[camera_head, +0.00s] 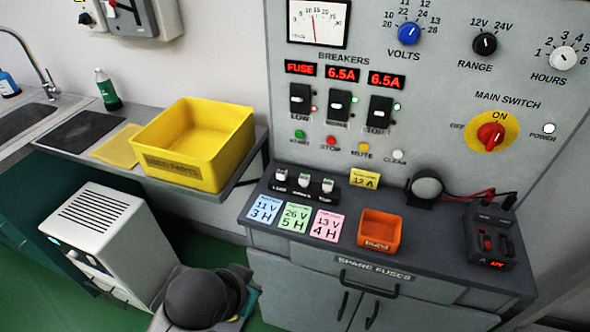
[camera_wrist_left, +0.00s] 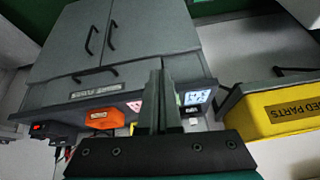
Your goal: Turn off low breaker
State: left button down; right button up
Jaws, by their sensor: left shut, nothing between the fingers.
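The low breaker (camera_head: 300,98) is the leftmost of three black breakers on the grey panel. A red lamp glows beside it and the display above it reads FUSE. In the head view, only a dark part of my arm shows at the bottom. My right gripper is in no view.
Below the panel, the counter (camera_head: 390,240) holds a small fuse block (camera_head: 303,189), coloured cards, an orange bin (camera_head: 379,232) and a black tester (camera_head: 488,236). A yellow parts bin (camera_head: 190,165) stands left. The main switch (camera_head: 491,133) is at ON.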

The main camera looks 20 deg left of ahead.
pick_arm(q)
jog(key=w+a+r+t, duration=0.1)
jog(key=w+r+t, duration=0.25)
jog(key=w, duration=0.55)
jog(key=w+r+t, duration=0.2)
jog(key=w+r, duration=0.3)
jog(key=w, duration=0.4)
jog(key=n+t, duration=0.1)
jog(key=t, duration=0.4)
send_near(297, 99)
jog(key=r, duration=0.2)
jog(key=shift+s+a+f, duration=0.1)
jog(key=shift+s+a, duration=0.1)
jog(key=shift+s, duration=0.3)
jog(key=shift+w+d+f+b, duration=0.1)
jog(key=shift+w+f+b, duration=0.15)
jog(key=shift+w, duration=1.4)
jog(key=shift+w+d+f+b, duration=0.15)
jog(key=shift+w+f, duration=0.15)
jog(key=shift+w, duration=1.35)
jog(key=shift+w+a+f+b, duration=0.1)
jog(key=shift+w+f+b, duration=0.15)
jog(key=shift+w, duration=1.4)
jog(key=shift+s+f+t+b, duration=0.15)
jog(key=shift+t+b, duration=0.1)
jog(key=shift+b, duration=0.35)
